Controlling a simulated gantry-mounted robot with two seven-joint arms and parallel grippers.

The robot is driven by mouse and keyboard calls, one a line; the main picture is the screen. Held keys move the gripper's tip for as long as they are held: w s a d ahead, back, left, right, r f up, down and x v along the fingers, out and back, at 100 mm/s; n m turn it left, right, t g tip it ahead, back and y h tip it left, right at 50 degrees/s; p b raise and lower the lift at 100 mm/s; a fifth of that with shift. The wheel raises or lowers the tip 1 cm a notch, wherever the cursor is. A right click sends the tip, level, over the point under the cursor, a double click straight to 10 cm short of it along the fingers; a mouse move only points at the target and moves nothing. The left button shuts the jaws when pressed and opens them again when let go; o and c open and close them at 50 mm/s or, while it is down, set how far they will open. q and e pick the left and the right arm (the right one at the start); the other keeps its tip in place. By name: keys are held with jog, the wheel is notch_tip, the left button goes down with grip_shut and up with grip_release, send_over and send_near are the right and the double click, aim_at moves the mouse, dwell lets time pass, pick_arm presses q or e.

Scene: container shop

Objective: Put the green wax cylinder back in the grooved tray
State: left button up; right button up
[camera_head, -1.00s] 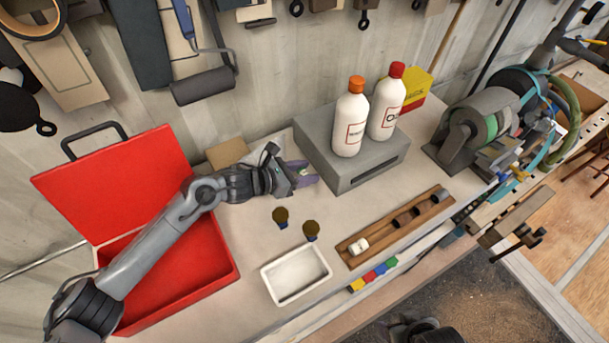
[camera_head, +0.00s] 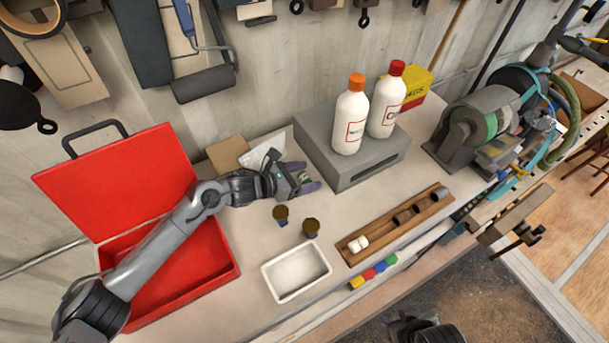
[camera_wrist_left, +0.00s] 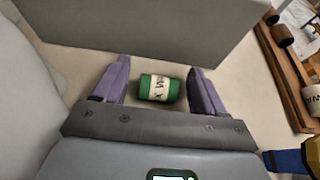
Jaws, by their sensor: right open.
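The green wax cylinder (camera_wrist_left: 157,88) has a white label and lies on the bench in the left wrist view. My left gripper (camera_head: 309,179) is open around it, its purple fingers on either side with gaps showing. In the head view only a bit of green shows between the fingers. The wooden grooved tray (camera_head: 382,234) lies to the right and nearer the front edge. My right gripper (camera_head: 405,327) is partly in view at the bottom edge.
A grey block (camera_head: 350,172) with two white bottles (camera_head: 349,122) stands just beyond the left gripper. Two dark-topped stamps (camera_head: 281,213) and a white dish (camera_head: 296,273) are in front. An open red toolbox (camera_head: 215,262) is at left. Coloured blocks (camera_head: 368,274) line the front edge.

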pick_arm(q)
jog(key=shift+r+p, duration=0.2)
jog(key=shift+p, duration=0.1)
notch_tip(320, 180, up, 4)
jog(key=b, duration=0.3)
send_over(268, 199)
jog(key=d, duration=0.1)
jog(key=shift+w+f, duration=0.1)
jog(key=shift+w, duration=0.15)
jog(key=shift+s+a+r, duration=0.3)
jog(key=shift+a+r, duration=0.05)
jog(key=shift+a, duration=0.1)
